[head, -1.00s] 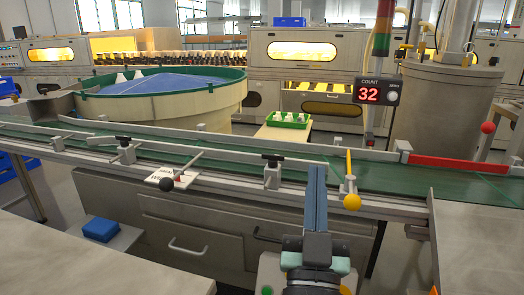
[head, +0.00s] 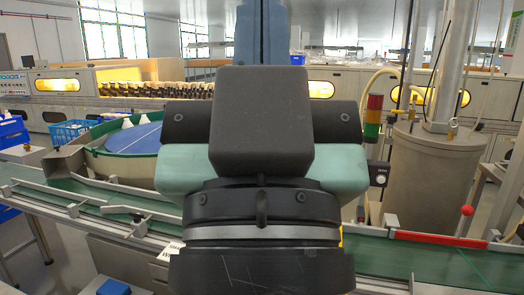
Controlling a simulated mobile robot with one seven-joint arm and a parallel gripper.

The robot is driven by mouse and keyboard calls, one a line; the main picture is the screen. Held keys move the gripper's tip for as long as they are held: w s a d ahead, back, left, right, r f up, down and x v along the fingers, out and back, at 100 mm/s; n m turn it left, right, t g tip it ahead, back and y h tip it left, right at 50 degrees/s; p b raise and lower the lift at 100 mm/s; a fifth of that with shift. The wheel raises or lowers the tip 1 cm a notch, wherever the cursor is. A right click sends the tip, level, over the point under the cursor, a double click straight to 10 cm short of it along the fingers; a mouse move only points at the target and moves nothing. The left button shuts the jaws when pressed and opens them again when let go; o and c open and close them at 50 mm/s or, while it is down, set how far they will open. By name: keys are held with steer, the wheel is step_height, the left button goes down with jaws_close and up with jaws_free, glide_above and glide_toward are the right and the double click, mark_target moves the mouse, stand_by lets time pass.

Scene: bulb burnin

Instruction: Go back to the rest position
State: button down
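My gripper (head: 262,30) is raised close in front of the head camera and fills the middle of the view. Its dark body and green-grey sides face me, and its blue fingers point up past the top edge, so the tips are cut off. The gripper hides the middle of the conveyor and most of the counter display.
A green conveyor (head: 60,200) with metal rails crosses below, with a red bar (head: 440,239) at right. A round blue-topped table (head: 135,138) stands behind at left. A grey tank (head: 432,165) and signal lamp (head: 373,115) stand at right. A blue crate (head: 70,132) is far left.

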step_height(320, 180, up, 22)
steer(key=p, duration=1.9)
steer(key=shift+p, duration=0.35)
